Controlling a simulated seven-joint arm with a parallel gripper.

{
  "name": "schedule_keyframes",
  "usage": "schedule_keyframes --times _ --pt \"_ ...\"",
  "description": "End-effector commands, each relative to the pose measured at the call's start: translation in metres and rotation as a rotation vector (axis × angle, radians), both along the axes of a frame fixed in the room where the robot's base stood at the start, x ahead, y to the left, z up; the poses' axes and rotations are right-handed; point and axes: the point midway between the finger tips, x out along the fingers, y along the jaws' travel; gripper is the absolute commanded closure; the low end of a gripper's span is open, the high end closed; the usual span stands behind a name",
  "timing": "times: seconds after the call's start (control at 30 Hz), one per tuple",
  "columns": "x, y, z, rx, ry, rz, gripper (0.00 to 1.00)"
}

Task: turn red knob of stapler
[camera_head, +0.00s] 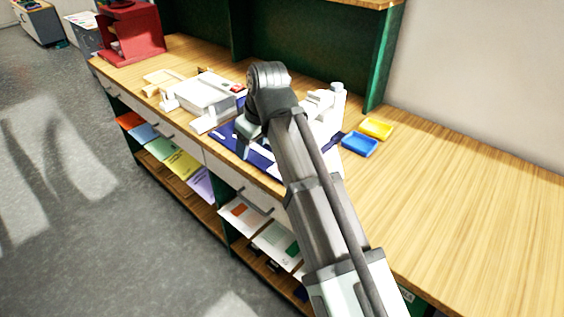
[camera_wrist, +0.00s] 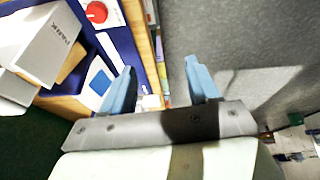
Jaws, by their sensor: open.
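The red knob (camera_wrist: 96,12) shows at the top left of the wrist view, round with a pale mark, set on a white part above the blue mat (camera_wrist: 128,48). A white block-shaped device with dark lettering (camera_wrist: 45,48) lies left of the knob; I cannot tell whether it is the stapler's body. My gripper (camera_wrist: 160,80) is open and empty, its two blue fingers apart. The knob is beyond and left of the fingers, not between them. In the head view my arm covers much of the blue mat, and I cannot make out the knob there.
The wooden counter (camera_head: 470,185) is clear on the right. A blue tray (camera_head: 359,144) and a yellow tray (camera_head: 376,128) lie right of my arm. A white machine (camera_head: 205,95) stands to the left, with a red stand (camera_head: 130,35) farther back. Shelves with papers are below.

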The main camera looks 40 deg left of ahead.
Motion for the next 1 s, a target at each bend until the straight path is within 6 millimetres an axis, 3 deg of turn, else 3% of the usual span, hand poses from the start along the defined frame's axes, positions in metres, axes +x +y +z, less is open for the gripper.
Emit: schedule_keyframes --times 0.13,0.37,0.73,1.0 --pt "-0.003 0.005 -0.002 -0.044 -0.045 -0.090 0.40" --pt "0.012 -0.001 -0.001 -0.069 -0.073 -0.329 0.40" --pt "0.043 -0.020 0.004 -0.018 -0.076 -0.934 0.40" --pt "0.047 -0.024 0.005 0.059 -0.005 -1.264 0.40"
